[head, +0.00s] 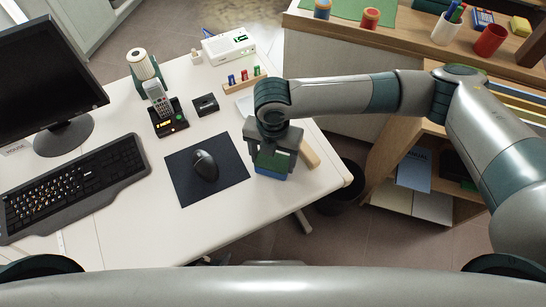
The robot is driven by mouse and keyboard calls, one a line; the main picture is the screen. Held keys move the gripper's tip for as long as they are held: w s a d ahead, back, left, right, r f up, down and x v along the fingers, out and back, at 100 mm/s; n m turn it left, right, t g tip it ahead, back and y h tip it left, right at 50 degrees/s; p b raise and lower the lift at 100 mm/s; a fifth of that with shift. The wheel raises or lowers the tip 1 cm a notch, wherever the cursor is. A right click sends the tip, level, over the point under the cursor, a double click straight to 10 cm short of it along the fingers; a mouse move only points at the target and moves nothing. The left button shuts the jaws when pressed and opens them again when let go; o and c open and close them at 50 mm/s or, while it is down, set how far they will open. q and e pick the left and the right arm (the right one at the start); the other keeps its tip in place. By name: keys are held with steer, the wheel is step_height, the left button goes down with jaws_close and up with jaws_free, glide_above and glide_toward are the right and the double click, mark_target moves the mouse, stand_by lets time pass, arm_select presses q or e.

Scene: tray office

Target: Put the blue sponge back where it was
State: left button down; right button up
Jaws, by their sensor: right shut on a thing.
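The blue sponge (271,176) shows as a blue block under my right gripper (272,163), near the front right part of the white desk. My right arm comes in from the right, and the gripper points down with its dark fingers shut on the sponge. The fingers hide much of the sponge. I cannot tell whether its underside touches the desk. My left gripper is not in view.
A mouse (204,166) lies on a dark mat (181,181) left of the gripper. A wooden piece (309,154) lies close on its right. A cordless phone (158,98) and a keyboard (75,188) stand further left. A shelf unit (405,150) stands right of the desk.

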mark_target(273, 160)
steer(key=shift+f, duration=0.2)
steer(key=o, duration=1)
steer(key=shift+c, duration=0.2)
steer(key=shift+r, duration=0.5)
step_height(273, 160, up, 5)
steer(key=shift+f+b, duration=0.1)
steer(key=shift+b, duration=0.2)
arm_select(q)
steer(key=shift+t, duration=0.4)
steer(key=w+d+r, duration=0.1)
steer(key=w+d, duration=0.1)
steer(key=w, duration=0.1)
steer(key=shift+d+r, duration=0.2)
steer(key=shift+r, duration=0.15)
arm_select(e)
step_height(273, 160, up, 6)
arm_select(q)
steer(key=shift+s, duration=0.1)
